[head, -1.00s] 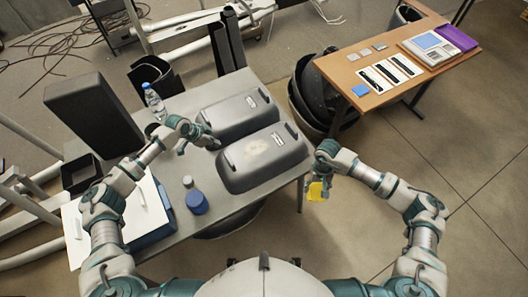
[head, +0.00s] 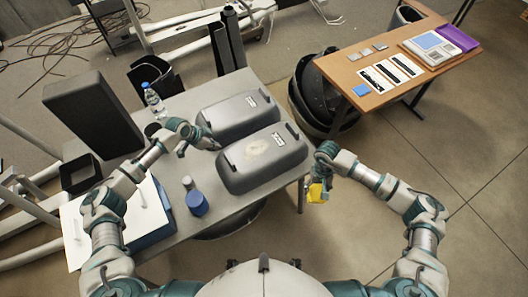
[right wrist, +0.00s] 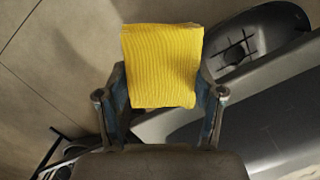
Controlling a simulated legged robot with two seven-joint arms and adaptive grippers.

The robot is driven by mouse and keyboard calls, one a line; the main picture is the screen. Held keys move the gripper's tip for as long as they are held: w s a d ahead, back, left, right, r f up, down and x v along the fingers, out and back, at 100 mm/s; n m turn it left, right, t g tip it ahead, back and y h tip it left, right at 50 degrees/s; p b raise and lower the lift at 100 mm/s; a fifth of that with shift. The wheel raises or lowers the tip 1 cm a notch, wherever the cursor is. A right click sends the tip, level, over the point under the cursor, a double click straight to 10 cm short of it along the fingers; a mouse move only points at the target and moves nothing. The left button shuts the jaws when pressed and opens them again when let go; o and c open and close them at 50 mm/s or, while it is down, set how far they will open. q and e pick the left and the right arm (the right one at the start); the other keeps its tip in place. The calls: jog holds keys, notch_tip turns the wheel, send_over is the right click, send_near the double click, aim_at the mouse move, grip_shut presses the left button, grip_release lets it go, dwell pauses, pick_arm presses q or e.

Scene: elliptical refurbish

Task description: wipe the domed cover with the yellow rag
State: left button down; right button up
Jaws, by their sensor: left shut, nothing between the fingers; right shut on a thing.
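Two grey domed covers lie on the grey table. The nearer domed cover (head: 262,160) has a pale beige smudge on its top and a small white label; the farther one (head: 238,114) lies behind it. My right gripper (head: 318,186) is shut on the yellow rag (head: 317,194), off the table's right edge and to the right of the nearer cover, apart from it. In the right wrist view the yellow rag (right wrist: 162,66) is ribbed and hangs between the fingers. My left gripper (head: 212,144) is shut and empty, beside the left ends of the covers.
A water bottle (head: 153,100) stands farther back. A wooden table (head: 400,98) with cards stands at the right.

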jog(key=shift+a+r, duration=0.1)
jog(key=shift+a, duration=0.4)
jog(key=shift+w+a+r, duration=0.1)
jog(key=shift+w+a, duration=0.05)
jog(key=w+a+r+m+y, duration=0.1)
jog(key=w+a+r+m, duration=0.25)
jog(key=w+m, duration=0.2)
jog(key=w+a+r+m+y, duration=0.1)
jog(key=w+a+r+m, duration=0.1)
jog(key=w+a+m, duration=0.35)
jog(key=m+t, duration=0.2)
jog(key=m, duration=0.5)
send_near(268, 143)
jog(key=shift+w+a+r, duration=0.1)
jog(key=shift+a, duration=0.35)
jog(key=shift+w+a, duration=0.1)
jog(key=shift+a, duration=0.05)
jog(key=f, duration=0.1)
jog(key=d+f, duration=0.1)
jog(key=f, duration=0.1)
jog(key=shift+d+f, duration=0.15)
jog(key=shift+f, duration=0.8)
jog(key=shift+a+f, duration=0.45)
jog(key=shift+a, duration=0.1)
